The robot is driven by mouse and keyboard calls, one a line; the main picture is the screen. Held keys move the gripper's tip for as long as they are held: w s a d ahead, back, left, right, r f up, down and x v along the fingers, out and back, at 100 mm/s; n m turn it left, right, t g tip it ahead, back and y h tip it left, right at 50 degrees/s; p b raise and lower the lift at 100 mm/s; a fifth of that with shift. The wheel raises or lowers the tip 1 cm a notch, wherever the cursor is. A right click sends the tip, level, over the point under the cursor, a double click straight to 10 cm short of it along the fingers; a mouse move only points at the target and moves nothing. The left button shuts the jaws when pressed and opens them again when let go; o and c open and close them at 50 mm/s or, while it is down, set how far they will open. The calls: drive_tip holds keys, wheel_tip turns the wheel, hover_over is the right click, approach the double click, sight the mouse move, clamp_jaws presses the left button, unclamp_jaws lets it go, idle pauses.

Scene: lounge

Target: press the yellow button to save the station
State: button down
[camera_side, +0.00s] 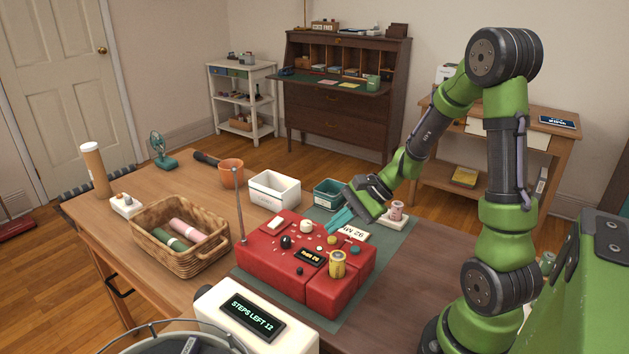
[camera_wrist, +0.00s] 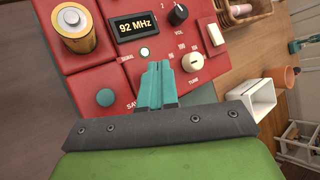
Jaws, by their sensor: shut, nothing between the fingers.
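The red radio-like station (camera_side: 283,262) stands on a dark green mat on the table. Its round button beside lettering that starts "SAV" is teal, not yellow, in the wrist view (camera_wrist: 104,97); it also shows in the side view (camera_side: 355,248). The display (camera_wrist: 134,25) reads 92 MHz. A white TUNE knob (camera_wrist: 193,62) and a small signal lamp (camera_wrist: 144,52) are near my fingers. My gripper (camera_side: 334,223) is shut and empty, with its teal fingertips (camera_wrist: 160,68) over the panel, right of the teal button in the wrist view. Contact cannot be told.
A yellow-and-black battery (camera_side: 337,263) stands on the station. A wicker basket (camera_side: 152,249), a white bin (camera_side: 274,190) and a teal box (camera_side: 327,193) surround it. A white device (camera_side: 253,316) in front reads STEPS LEFT 12.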

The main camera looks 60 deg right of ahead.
sight(337, 239)
drive_tip(key=shift+f, duration=0.4)
drive_tip(key=shift+f, duration=0.4)
idle(0.5)
drive_tip(key=shift+r, duration=0.85)
drive_tip(key=shift+r, duration=2.5)
